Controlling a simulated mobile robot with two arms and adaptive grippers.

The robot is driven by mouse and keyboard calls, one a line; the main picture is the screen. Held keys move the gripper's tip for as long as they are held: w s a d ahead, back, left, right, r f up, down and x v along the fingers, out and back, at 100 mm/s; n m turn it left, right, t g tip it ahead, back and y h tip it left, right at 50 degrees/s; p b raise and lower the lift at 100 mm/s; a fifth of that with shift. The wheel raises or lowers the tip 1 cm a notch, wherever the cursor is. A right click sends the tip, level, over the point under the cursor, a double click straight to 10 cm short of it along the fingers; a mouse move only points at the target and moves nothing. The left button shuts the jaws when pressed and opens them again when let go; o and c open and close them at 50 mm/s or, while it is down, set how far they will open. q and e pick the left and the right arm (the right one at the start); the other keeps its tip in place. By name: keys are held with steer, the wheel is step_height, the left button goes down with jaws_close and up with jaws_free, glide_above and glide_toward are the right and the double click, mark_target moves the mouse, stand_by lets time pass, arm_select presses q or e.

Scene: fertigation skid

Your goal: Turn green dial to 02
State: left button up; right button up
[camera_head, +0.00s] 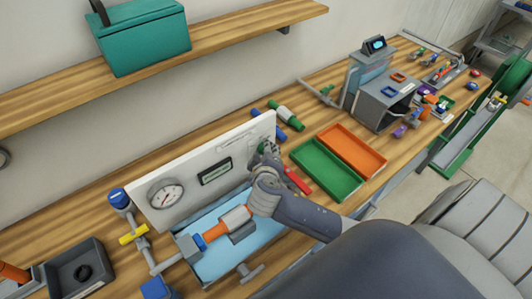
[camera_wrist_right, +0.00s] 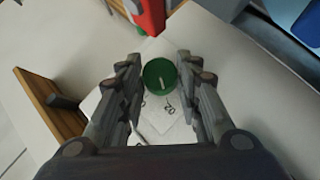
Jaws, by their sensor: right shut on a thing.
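The green dial (camera_wrist_right: 159,74) sits on a white panel between the two fingers of my right gripper (camera_wrist_right: 160,82) in the right wrist view. A short pale mark shows on its face, and a small printed label is just below it, too small to read surely. In the head view, my right gripper (camera_head: 265,158) is at the right end of the upright white panel (camera_head: 187,168), shut on the dial, which it mostly hides. My left gripper is not in view.
The panel also bears a round gauge (camera_head: 165,195) and a dark display (camera_head: 216,171). Pipework with an orange-and-white cylinder (camera_head: 235,218) stands in front. A green tray (camera_head: 326,169) and an orange tray (camera_head: 351,150) lie to the right. A wooden shelf (camera_head: 235,35) runs above.

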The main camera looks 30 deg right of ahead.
steer(key=shift+f, duration=0.1)
stand_by(0.3)
steer(key=o, duration=1)
steer(key=shift+d, duration=0.1)
steer(key=v, duration=1.2)
